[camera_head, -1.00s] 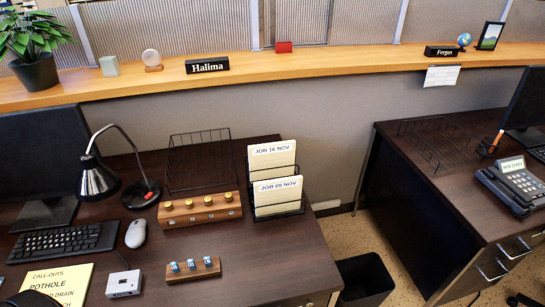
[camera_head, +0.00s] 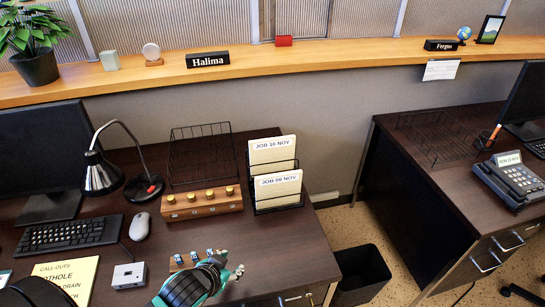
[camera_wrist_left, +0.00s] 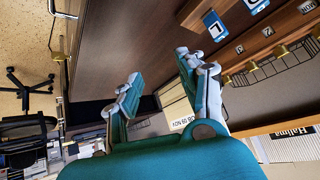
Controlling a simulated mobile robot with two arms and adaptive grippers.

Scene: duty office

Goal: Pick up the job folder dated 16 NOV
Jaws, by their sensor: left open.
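The job folder labelled JOB 16 NOV (camera_head: 272,157) is cream and stands upright in the rear slot of a black wire rack (camera_head: 281,206) at the desk's right side. A similar folder labelled JOB 09 NOV (camera_head: 278,190) stands in front and hides its lower part. My left gripper (camera_head: 228,264) is open and empty, above the front of the desk, to the lower left of the rack and apart from both folders. In the left wrist view the open fingers (camera_wrist_left: 158,68) show, with the JOB 09 NOV folder (camera_wrist_left: 178,105) beyond them. My right gripper is not in view.
A wooden block with brass knobs (camera_head: 200,206) and an empty wire tray (camera_head: 200,178) stand left of the rack. A lamp (camera_head: 101,176) stands further left. A black bin (camera_head: 362,276) is right of the desk.

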